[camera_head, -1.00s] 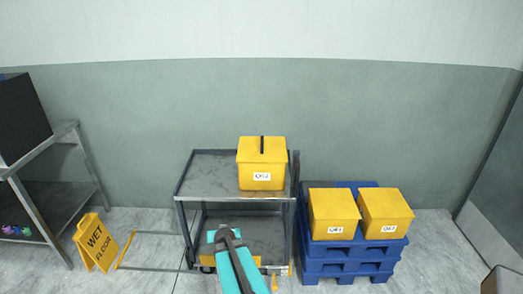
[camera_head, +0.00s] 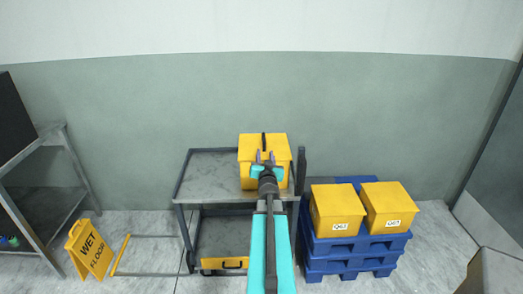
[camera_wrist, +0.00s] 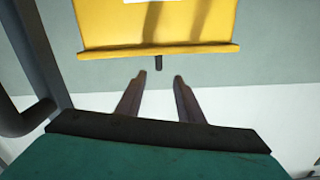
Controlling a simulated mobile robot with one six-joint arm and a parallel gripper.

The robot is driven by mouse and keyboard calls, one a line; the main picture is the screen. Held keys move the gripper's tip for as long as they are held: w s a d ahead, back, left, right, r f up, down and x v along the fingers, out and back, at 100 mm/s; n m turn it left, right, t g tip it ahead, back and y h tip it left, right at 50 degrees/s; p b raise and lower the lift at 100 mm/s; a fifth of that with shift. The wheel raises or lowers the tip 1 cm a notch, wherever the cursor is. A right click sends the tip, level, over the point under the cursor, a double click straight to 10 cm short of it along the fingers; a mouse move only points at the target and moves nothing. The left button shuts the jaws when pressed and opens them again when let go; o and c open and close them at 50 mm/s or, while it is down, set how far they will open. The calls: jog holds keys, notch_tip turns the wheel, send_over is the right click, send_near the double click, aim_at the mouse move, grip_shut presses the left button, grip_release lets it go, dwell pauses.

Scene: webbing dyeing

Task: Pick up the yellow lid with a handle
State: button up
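The yellow lid (camera_head: 251,144) with a dark upright handle (camera_head: 263,143) sits on a yellow box (camera_head: 245,178) on the grey cart's top shelf. My gripper (camera_head: 265,156) is in front of the box and hides its label and part of its front. In the wrist view the picture looks upside down: the lid's rim (camera_wrist: 200,50) crosses the top and the handle (camera_wrist: 158,63) points down. There the gripper's fingers (camera_wrist: 158,76) are open and empty, lined up with the handle, which shows just past their tips. Contact is not visible.
The cart (camera_head: 205,180) has a dark upright bar at its right. A yellow piece with a black handle (camera_head: 233,264) is low on the cart. Two yellow boxes (camera_head: 337,211) stand on blue pallets (camera_head: 330,268). A wet-floor sign (camera_head: 88,248) stands left.

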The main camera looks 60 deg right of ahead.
aim_at(264, 144)
jog(key=shift+w+d+r, duration=0.1)
jog(key=shift+w+d, duration=0.05)
jog(key=shift+w+d, duration=0.1)
jog(key=shift+d, duration=0.05)
jog(key=shift+p+x, duration=1.15)
jog(key=shift+x, duration=2.95)
jog(key=shift+d, duration=0.1)
jog(key=shift+p+x, duration=0.9)
jog(key=shift+x, duration=0.4)
jog(key=shift+p+x, duration=0.5)
jog(key=shift+x, duration=0.75)
jog(key=shift+r, duration=0.1)
